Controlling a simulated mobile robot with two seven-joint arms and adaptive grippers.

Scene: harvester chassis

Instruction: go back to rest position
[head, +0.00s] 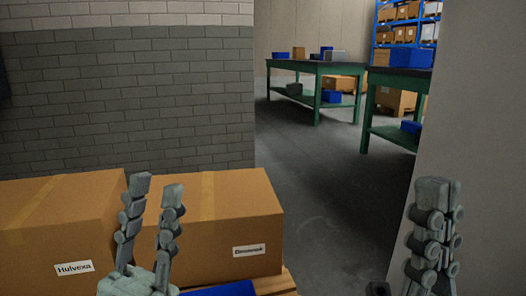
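My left gripper (155,187) is at the lower left in the head view, pointing up, in front of the cardboard boxes. Its two fingers stand apart with a gap between them and nothing in the gap. My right gripper (438,188) is at the lower right, also pointing up, in front of a pale wall. Its fingers overlap in this view, so I cannot see how wide they are apart. No held thing shows in it.
Two cardboard boxes, one labelled Hulvexa (40,235) and one beside it (235,215), stand at the lower left. A blue object (228,290) shows at the bottom edge. A brick wall (125,100) is behind. Green tables (318,70) and blue shelving (381,45) stand beyond open floor (310,185).

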